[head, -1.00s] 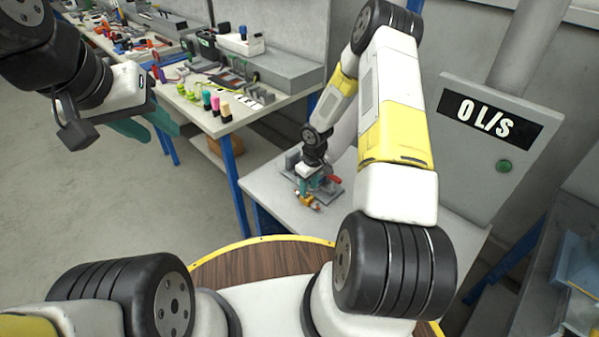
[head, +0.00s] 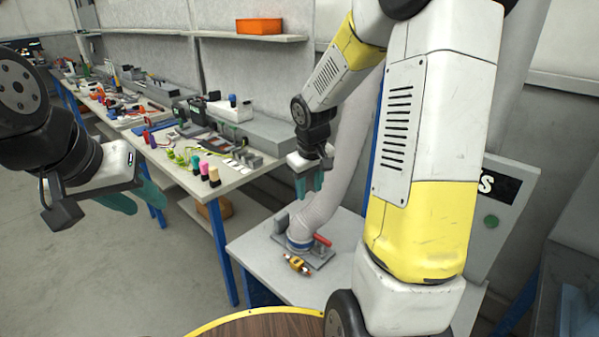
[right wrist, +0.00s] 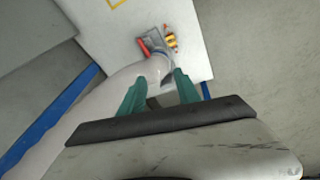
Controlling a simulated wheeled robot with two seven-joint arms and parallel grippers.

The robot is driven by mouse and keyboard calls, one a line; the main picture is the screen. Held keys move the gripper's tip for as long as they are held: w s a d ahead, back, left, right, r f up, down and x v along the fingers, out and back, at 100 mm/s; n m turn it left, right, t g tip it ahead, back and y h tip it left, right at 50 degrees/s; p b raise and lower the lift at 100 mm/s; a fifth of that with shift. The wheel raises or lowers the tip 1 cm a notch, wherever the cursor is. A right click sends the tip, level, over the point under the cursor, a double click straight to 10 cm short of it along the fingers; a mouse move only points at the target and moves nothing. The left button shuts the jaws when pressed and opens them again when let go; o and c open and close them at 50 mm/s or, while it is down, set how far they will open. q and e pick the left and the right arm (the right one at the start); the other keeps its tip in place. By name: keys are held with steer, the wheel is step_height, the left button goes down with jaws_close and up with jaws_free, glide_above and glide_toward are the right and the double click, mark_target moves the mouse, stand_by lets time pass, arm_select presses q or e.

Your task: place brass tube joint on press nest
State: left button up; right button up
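The brass tube joint (head: 297,264), yellow with dark and orange parts, lies at the front edge of the grey press fixture (head: 318,258) on the small table. I cannot tell whether it sits in the nest. The fixture has a red handle (head: 322,240) and a blue ring at the foot of a thick pale hose. The joint also shows in the right wrist view (right wrist: 171,38), beside the fixture. My right gripper (head: 309,190) is open and empty, raised above the fixture. My left gripper (head: 135,204) is open and empty over the floor at the left.
The pale hose (head: 340,175) rises from the fixture close behind my right gripper. A long workbench (head: 232,180) with coloured bottles, cables and tools runs along the wall at the left. A grey box with a green button (head: 491,222) stands at the right.

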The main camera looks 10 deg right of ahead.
steer(key=s+a+r+m+t, duration=0.1)
steer(key=s+a+r+m, duration=0.1)
steer(key=s+r, duration=0.8)
steer(key=shift+r+t+y, duration=0.3)
steer(key=shift+r+y, duration=0.1)
steer(key=shift+r, duration=0.5)
steer(key=shift+o, duration=0.4)
steer(key=s+a+r+m+t+y, duration=0.1)
steer(key=s+a+r+y, duration=0.1)
steer(key=s, duration=0.7)
step_height(320, 180, up, 2)
steer(key=shift+s+a+r+t, duration=0.1)
steer(key=shift+s+a+t, duration=0.2)
steer(key=shift+s+a, duration=0.15)
steer(key=o, duration=0.3)
steer(key=shift+a, duration=0.1)
steer(key=n+g+h, duration=0.3)
steer(key=n+g, duration=0.2)
glide_above(297, 261)
step_height(297, 261, down, 30)
steer(key=f, duration=0.1)
steer(key=shift+n+g+y, duration=0.4)
steer(key=shift+g, duration=0.2)
step_height(297, 261, down, 20)
steer(key=shift+r, duration=0.15)
